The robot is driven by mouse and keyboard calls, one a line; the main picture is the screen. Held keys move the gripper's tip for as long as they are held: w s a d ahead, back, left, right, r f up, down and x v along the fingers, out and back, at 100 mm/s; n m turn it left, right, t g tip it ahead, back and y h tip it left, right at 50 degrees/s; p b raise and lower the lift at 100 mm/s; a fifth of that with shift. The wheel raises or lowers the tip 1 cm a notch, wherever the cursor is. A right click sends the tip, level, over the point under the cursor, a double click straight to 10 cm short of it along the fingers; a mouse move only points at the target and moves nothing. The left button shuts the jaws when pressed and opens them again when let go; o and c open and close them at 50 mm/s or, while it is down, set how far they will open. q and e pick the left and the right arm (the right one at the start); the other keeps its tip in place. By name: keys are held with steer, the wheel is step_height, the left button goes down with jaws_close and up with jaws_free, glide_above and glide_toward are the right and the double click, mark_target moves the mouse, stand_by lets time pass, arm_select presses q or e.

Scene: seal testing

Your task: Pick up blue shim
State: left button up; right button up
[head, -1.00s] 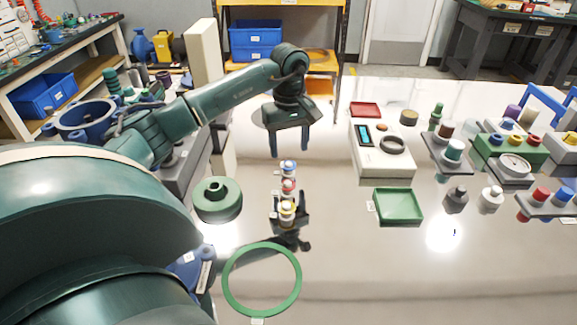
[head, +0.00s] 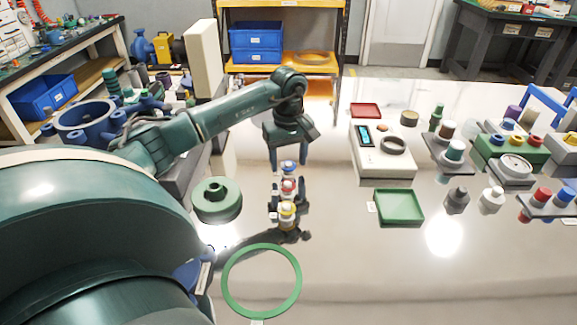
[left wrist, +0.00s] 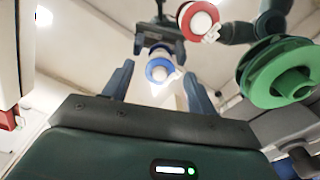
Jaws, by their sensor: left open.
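The red and yellow ones stand nearer in that row. My left gripper (head: 288,160) is open and points down with its fingers on either side of the blue shim. In the left wrist view the blue shim (left wrist: 159,67) shows between the open fingers (left wrist: 158,80), with gaps on both sides. The red shim (left wrist: 200,20) is just beyond it. My right gripper is not in view.
A green flanged part (head: 217,203) stands left of the row and a green ring (head: 262,281) lies in front. A green tray (head: 399,206) and a white device with a screen (head: 384,160) are to the right. The table between row and tray is clear.

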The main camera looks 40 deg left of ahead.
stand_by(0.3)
arm_select(q)
steer(key=shift+f, duration=0.1)
steer(key=c, duration=1)
